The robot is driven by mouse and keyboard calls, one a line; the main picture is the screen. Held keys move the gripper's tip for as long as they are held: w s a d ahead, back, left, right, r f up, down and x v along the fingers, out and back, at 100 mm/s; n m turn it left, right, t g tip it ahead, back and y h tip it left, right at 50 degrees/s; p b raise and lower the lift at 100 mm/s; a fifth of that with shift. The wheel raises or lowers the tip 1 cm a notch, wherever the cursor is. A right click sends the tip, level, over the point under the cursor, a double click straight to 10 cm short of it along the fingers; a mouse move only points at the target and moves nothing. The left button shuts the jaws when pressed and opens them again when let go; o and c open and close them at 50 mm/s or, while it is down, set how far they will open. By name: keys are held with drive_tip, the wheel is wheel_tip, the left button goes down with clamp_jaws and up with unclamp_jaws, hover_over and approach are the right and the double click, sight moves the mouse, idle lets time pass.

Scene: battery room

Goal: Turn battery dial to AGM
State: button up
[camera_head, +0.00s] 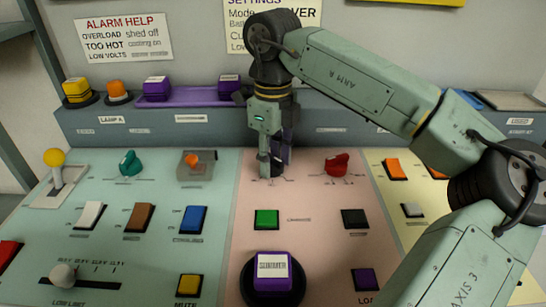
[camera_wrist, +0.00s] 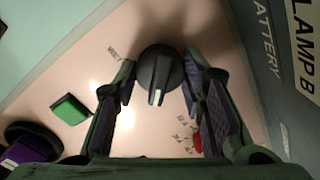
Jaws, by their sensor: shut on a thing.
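The battery dial (camera_wrist: 160,72) is a dark round knob with a raised grip bar and a pale pointer line. In the wrist view the pointer faces the bottom of the picture, slightly left. A small label reading like WET lies to its upper left; other small labels to its lower right are too blurred to read. My gripper (camera_wrist: 159,64) is shut on the dial, one finger on each side. In the head view my gripper (camera_head: 270,168) points down at the pink panel and mostly hides the dial.
A red dial (camera_head: 337,164) stands to the right on the pink panel (camera_head: 310,195). A green switch (camera_head: 267,219) and a black switch (camera_head: 355,218) lie nearer. A purple button (camera_head: 273,271) is at the front. The grey ledge (camera_head: 200,132) rises behind.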

sight(273, 157)
drive_tip(key=o, duration=1.2)
drive_tip(key=shift+c, duration=0.2)
drive_tip(key=shift+r, duration=0.1)
wheel_tip(273, 157, up, 12)
